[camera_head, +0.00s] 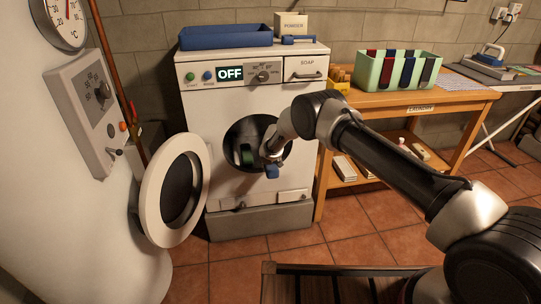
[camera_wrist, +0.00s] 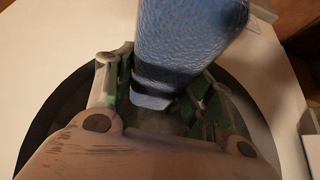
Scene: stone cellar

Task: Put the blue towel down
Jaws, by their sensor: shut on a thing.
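My gripper (camera_head: 270,158) is at the round opening of the washing machine (camera_head: 225,110), whose door (camera_head: 178,190) hangs open to the left. It is shut on the blue towel (camera_head: 272,171), which shows as a small blue end below the fingers. In the wrist view the rolled blue towel (camera_wrist: 190,45) stands between the green-padded fingers (camera_wrist: 160,100), with the dark opening behind. A dark green thing (camera_head: 247,154) shows in the opening; I cannot tell whether it is a towel or part of my gripper. The drum's inside is mostly hidden.
A blue tray (camera_head: 226,37) and a powder box (camera_head: 290,24) stand on the machine. A white rounded boiler (camera_head: 60,200) with a control panel stands at left.

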